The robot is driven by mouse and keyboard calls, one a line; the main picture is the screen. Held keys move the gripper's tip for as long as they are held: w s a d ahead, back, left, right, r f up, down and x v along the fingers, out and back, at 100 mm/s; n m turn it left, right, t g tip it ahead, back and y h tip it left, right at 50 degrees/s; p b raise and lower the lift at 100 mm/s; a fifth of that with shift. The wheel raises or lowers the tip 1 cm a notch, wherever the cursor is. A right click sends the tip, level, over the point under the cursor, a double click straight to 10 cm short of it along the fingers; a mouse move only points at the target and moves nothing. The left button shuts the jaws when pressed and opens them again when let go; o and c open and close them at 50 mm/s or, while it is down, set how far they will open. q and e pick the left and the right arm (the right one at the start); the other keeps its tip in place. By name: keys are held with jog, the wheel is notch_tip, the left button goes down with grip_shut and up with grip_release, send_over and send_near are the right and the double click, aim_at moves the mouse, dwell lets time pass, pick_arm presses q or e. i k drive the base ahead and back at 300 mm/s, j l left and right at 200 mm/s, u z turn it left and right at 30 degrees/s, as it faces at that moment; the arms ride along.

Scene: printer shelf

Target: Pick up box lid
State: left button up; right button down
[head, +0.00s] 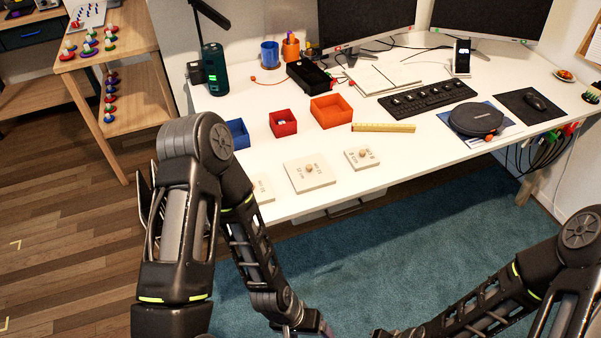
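Several flat pale lids with small round knobs lie near the front edge of the desk in the head view. The middle lid (309,174) is the largest in view. A smaller lid (362,158) lies to its right, and another lid (262,189) at its left is partly hidden by my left arm. Behind them stand a red box (283,124), an orange box (331,112) and a blue box (239,134), all open on top; my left arm partly covers the blue one. Both forearms run down to the bottom edge, short of the desk, and their fingers are not visible.
A yellow ruler (384,127) lies right of the orange box. A keyboard (428,98), a round black case (475,119) and a mouse pad (531,107) are further right. A dark green bottle (215,70) stands back left. The front strip right of the lids is clear.

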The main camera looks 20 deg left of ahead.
aim_at(362, 157)
jog(key=i+l+u, duration=0.15)
jog(key=l, duration=0.45)
jog(key=i+l+u, duration=0.15)
jog(key=l, duration=0.45)
jog(key=i+l+u, duration=0.1)
jog(key=l, duration=0.55)
jog(key=i+l+u, duration=0.15)
jog(key=l, duration=0.5)
jog(key=i+l+u, duration=0.15)
jog(key=l, duration=0.5)
